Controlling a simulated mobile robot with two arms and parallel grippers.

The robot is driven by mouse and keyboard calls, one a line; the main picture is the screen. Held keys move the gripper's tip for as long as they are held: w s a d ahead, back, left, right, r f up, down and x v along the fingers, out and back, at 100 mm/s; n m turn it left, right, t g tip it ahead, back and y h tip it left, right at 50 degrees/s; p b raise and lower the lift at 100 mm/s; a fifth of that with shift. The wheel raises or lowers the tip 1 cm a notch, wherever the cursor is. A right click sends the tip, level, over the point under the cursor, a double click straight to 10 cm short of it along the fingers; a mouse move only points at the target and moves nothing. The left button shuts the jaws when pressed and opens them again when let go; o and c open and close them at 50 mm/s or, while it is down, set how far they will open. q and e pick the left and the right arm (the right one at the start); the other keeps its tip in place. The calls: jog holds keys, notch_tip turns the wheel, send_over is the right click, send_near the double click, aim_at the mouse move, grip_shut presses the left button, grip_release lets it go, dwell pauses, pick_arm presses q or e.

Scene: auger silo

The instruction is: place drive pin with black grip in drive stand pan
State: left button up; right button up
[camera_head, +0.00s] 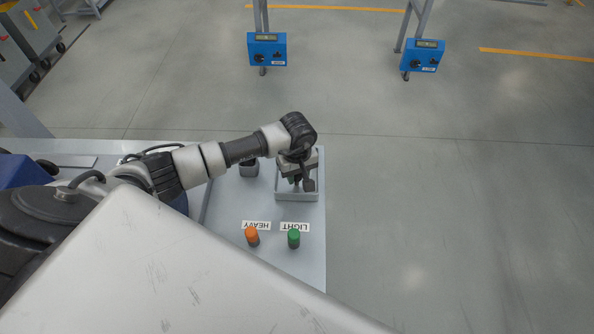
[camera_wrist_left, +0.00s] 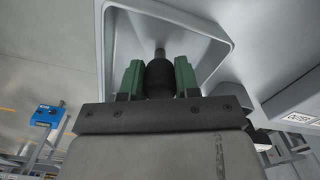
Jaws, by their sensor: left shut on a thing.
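My left gripper (camera_head: 296,181) is over the square grey pan (camera_head: 297,197) on the light grey stand top. In the left wrist view its green fingers (camera_wrist_left: 158,76) are shut on the black grip of the drive pin (camera_wrist_left: 160,80). The pin's metal tip (camera_wrist_left: 160,53) points toward the floor of the pan, whose rim also shows in the left wrist view (camera_wrist_left: 101,40). I cannot tell whether the tip touches the pan. In the head view the gripper mostly hides the pin. My right gripper is not in view.
A small grey cup (camera_head: 248,168) stands left of the pan. An orange-topped piece (camera_head: 252,234) by the HEAVY label and a green-topped piece (camera_head: 293,237) by the LIGHT label stand nearer me. Blue boxes (camera_head: 267,49) on stands are far off. Open floor lies to the right.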

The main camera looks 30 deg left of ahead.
pick_arm(q)
jog(key=shift+f+b, duration=0.2)
jog(key=shift+b, duration=0.1)
jog(key=o, duration=1)
jog(key=shift+r, duration=0.1)
jog(key=shift+r+p, duration=0.3)
jog(key=shift+r, duration=0.05)
notch_tip(320, 180, up, 12)
jog(key=shift+f+b, duration=0.2)
jog(key=shift+b, duration=1.05)
